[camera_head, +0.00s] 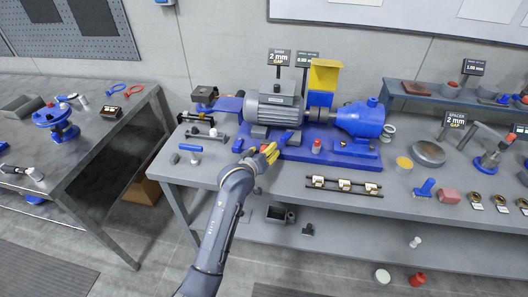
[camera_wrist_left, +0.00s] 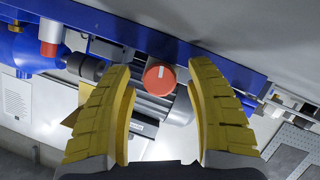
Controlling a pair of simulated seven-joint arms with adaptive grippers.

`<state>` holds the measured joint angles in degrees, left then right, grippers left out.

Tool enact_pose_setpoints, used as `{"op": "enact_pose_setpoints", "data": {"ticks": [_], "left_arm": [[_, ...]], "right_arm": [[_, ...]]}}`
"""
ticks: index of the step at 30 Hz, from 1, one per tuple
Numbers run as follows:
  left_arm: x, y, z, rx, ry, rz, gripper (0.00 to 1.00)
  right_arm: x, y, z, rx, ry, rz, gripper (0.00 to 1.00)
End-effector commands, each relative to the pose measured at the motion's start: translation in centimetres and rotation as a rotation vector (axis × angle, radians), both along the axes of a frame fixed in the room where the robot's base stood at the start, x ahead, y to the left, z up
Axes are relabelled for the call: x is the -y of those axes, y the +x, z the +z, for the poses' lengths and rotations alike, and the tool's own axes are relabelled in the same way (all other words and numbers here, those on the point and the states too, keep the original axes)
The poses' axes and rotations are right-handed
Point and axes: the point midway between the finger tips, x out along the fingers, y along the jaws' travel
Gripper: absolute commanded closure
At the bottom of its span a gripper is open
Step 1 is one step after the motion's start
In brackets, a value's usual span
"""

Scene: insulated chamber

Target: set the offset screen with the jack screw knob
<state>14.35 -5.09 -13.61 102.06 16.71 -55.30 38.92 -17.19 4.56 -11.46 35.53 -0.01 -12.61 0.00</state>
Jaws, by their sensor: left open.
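My left gripper (camera_head: 269,152) is at the front edge of the blue machine base (camera_head: 345,158), below the grey motor (camera_head: 272,110). In the left wrist view its yellow fingers (camera_wrist_left: 161,68) are spread wide, with a red knob (camera_wrist_left: 160,77) with a white mark between their tips. Gaps show on both sides of the knob. In the head view this knob is largely hidden by the gripper. A second red knob (camera_head: 316,146) stands farther right on the base. A screen reading 2 mm gap (camera_head: 280,57) and a smaller green-lettered screen (camera_head: 307,57) stand behind the motor.
The blue pump (camera_head: 360,119) is right of the motor, with a yellow guard (camera_head: 324,74) between them. A rack of rollers (camera_head: 344,186) lies at the bench front. A blue-handled tool (camera_head: 190,148) lies left. A side table (camera_head: 95,135) stands at the left.

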Motion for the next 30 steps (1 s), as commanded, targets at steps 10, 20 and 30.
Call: {"op": "enact_pose_setpoints", "data": {"ticks": [10,20,30], "left_arm": [[0.03,0.09,-0.04,0.0,0.0,0.0,0.45],[0.03,0.07,-0.05,-0.001,0.0,0.0,0.83],[0.04,0.08,0.0,0.001,0.008,0.0,1.0]], "right_arm": [[0.0,0.01,0.0,0.0,0.0,0.0,0.0],[0.01,0.01,0.0,0.0,0.0,0.0,0.0],[0.02,0.02,0.0,0.0,0.0,0.0,0.0]]}}
